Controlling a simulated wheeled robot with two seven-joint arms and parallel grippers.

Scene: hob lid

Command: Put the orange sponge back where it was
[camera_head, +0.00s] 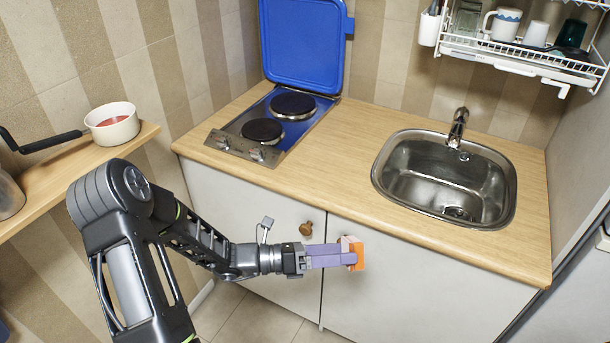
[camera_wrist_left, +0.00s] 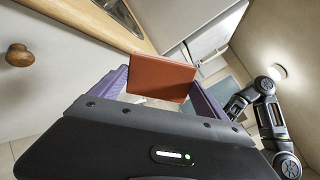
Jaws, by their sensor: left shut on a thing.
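The orange sponge (camera_head: 357,257) is at the tips of my left gripper (camera_head: 345,255), in front of the white cabinet doors and below the counter's front edge. In the left wrist view the sponge (camera_wrist_left: 162,77) is a flat orange-red block between the two purple fingers (camera_wrist_left: 158,85), which are shut on it. A pale part shows beside the orange in the head view; I cannot tell whether it is a fingertip or part of the sponge.
The wooden counter (camera_head: 345,150) holds a hob (camera_head: 236,143) with its blue lid (camera_head: 303,45) raised and a steel sink (camera_head: 420,180) with a tap (camera_head: 458,125). A dish rack (camera_head: 520,55) hangs above. A pot (camera_head: 112,125) stands on the left shelf (camera_head: 60,180). The counter between hob and sink is clear.

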